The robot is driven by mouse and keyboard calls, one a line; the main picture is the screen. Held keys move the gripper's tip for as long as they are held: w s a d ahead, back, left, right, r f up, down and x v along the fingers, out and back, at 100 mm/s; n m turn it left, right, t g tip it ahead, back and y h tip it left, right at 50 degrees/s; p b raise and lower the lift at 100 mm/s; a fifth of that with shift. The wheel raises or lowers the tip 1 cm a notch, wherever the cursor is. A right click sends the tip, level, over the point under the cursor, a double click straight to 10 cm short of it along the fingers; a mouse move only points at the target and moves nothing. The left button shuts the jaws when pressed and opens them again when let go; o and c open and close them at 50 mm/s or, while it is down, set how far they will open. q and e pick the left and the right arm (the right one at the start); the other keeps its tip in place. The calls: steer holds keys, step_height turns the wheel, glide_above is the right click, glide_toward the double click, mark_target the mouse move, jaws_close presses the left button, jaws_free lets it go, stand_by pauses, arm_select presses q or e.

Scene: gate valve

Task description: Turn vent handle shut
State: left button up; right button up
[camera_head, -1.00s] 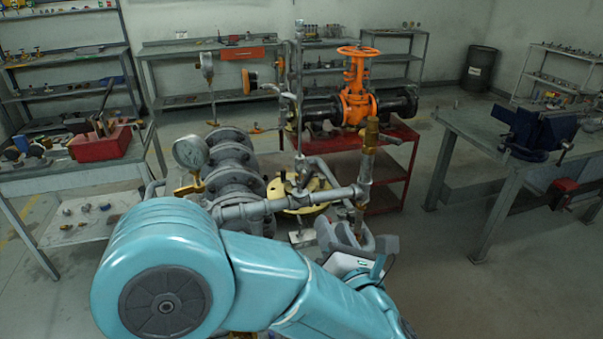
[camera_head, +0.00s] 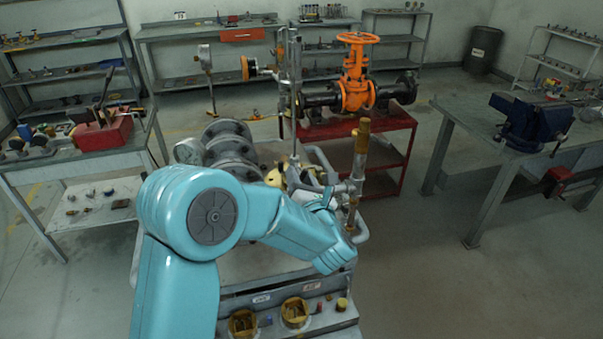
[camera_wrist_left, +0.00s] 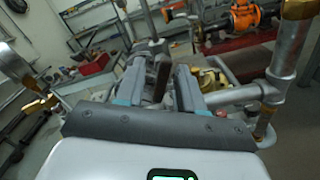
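The pipe assembly with flanges (camera_head: 232,155) and an upright brass-coloured fitting (camera_head: 361,140) stands in front of me; the fitting also shows in the wrist view (camera_wrist_left: 298,10). My left gripper (camera_wrist_left: 160,85) points at this pipework, with its two grey fingers apart. A dark, narrow upright piece (camera_wrist_left: 163,74) shows between the fingers. I cannot tell whether it is the vent handle or whether the fingers touch it. In the head view my teal left arm covers most of the gripper and nearby pipework. My right gripper is not in view.
A pressure gauge (camera_head: 188,151) stands left of the flanges. A red stand (camera_head: 388,150) carries an orange handwheel valve (camera_head: 356,85) behind. A bench with a blue vise (camera_head: 530,122) is at right. Yellow cups (camera_head: 294,312) sit low in front. The floor between is clear.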

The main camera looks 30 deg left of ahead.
arm_select(q)
steer(key=shift+w, duration=0.1)
jaws_close()
steer(key=shift+f, duration=0.1)
steer(key=shift+f+m+b, duration=0.1)
steer(key=shift+m+b, duration=0.3)
steer(key=shift+b, duration=0.35)
steer(key=m+b, duration=0.3)
steer(key=b, duration=0.1)
steer(key=shift+m+b, duration=0.4)
steer(key=m+b, duration=0.2)
steer(key=m, duration=0.1)
steer(key=shift+m, duration=0.3)
steer(key=m+b, duration=0.1)
steer(key=m, duration=0.3)
steer(key=shift+m, duration=0.3)
